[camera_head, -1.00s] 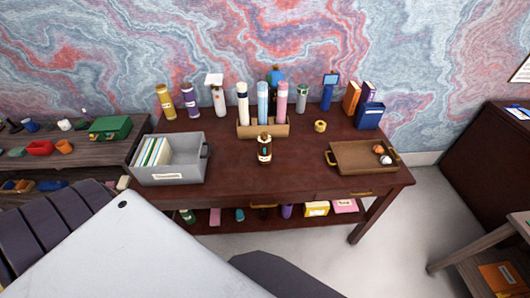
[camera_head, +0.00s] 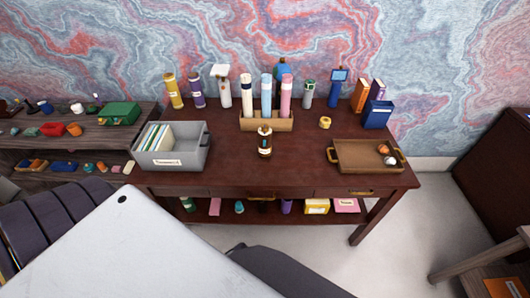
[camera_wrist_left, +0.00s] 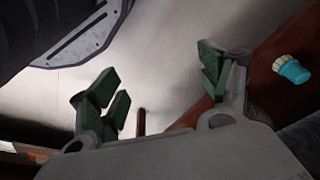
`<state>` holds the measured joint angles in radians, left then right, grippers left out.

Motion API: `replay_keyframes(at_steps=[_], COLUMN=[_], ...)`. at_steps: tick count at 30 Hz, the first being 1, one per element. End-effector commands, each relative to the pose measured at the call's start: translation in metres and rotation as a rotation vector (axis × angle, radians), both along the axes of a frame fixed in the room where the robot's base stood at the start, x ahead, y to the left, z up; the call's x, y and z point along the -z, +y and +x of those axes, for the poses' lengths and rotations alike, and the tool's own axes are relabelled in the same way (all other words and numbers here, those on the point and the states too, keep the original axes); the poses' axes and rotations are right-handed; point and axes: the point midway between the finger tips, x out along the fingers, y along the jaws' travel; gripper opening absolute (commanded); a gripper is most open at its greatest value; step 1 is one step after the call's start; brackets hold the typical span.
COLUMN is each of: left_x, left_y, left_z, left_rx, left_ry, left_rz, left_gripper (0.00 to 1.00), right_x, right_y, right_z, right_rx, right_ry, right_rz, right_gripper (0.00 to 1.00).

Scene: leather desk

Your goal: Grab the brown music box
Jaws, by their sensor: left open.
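A small dark brown object with a pale label (camera_head: 265,142) stands upright near the middle of the desk (camera_head: 265,180). It looks bottle-like, and I cannot tell whether it is the music box. No other thing in view is clearly a music box. My left gripper (camera_wrist_left: 164,84) shows in the left wrist view, with its green-padded fingers wide apart and nothing between them. It is over pale floor, beside a brown wooden edge. Neither gripper shows in the head view, where my own pale body part covers the lower left.
A grey bin (camera_head: 172,148) with files is on the desk's left. A tan tray (camera_head: 364,155) with small items is on the right. A wooden holder (camera_head: 267,123) with tall cylinders stands behind the brown object. A teal, white-topped item (camera_wrist_left: 291,68) lies at the wrist view's right.

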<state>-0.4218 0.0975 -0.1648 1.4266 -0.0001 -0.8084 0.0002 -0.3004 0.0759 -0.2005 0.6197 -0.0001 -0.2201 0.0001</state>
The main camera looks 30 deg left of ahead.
Motion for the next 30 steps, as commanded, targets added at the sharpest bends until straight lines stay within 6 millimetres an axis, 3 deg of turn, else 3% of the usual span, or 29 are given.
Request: replay_keyframes(at_steps=[16, 30], left_x=[-0.121, -0.224], left_y=[-0.003, 0.016], left_z=[0.062, 0.106], left_rx=[-0.024, -0.084], left_ry=[-0.085, -0.260], left_rz=[-0.006, -0.007], left_gripper=[0.78, 0.78], right_x=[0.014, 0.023], right_y=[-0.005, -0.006], right_z=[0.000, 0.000], right_rx=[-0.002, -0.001], right_ry=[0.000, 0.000], right_rz=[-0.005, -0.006], right_gripper=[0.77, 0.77])
